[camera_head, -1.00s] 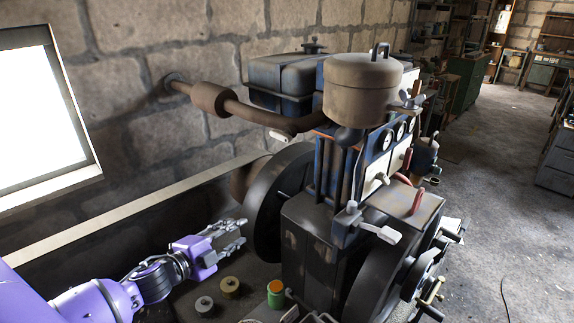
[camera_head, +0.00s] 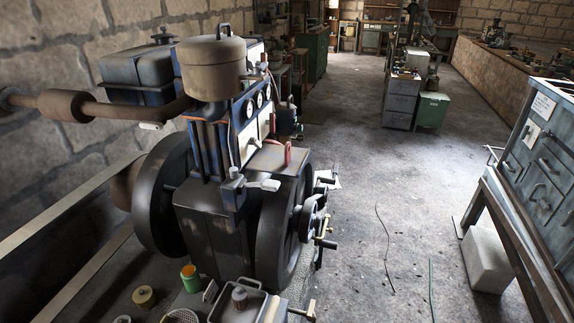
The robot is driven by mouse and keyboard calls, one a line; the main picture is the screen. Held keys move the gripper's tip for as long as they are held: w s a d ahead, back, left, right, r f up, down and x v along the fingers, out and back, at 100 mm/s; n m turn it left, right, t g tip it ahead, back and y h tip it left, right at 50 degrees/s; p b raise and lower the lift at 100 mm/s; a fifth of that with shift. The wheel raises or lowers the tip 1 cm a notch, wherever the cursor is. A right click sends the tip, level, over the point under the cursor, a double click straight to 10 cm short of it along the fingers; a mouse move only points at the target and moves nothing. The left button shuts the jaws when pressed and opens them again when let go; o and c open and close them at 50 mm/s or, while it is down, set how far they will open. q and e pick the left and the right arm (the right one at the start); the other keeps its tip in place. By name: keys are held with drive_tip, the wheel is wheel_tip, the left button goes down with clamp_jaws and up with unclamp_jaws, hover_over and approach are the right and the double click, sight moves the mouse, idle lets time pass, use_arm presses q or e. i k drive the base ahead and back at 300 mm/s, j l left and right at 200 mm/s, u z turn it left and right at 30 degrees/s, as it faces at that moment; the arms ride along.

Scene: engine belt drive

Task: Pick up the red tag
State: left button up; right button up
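A small red piece (camera_head: 287,153) stands upright on the right side of the engine (camera_head: 205,195), near the top of its dark block. It may be the red tag, but it is too small to be sure. A second narrow reddish piece (camera_head: 272,124) shows just behind it, below the gauges. Neither of my grippers is in view.
A green can (camera_head: 190,278), a tan roll (camera_head: 144,297) and a tray (camera_head: 238,305) lie in front of the engine. The concrete floor to the right is open, with thin cables on it. A blue drawer cabinet (camera_head: 545,165) stands at the right edge.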

sight(288, 148)
drive_tip(key=k+u, duration=0.15)
drive_tip(key=u, duration=0.35)
drive_tip(key=k+j+u, duration=0.1)
drive_tip(key=u, duration=0.4)
drive_tip(key=l+u, duration=0.7)
drive_tip(key=l, duration=0.7)
drive_tip(key=k+l, duration=0.15)
drive_tip(key=l, duration=1.3)
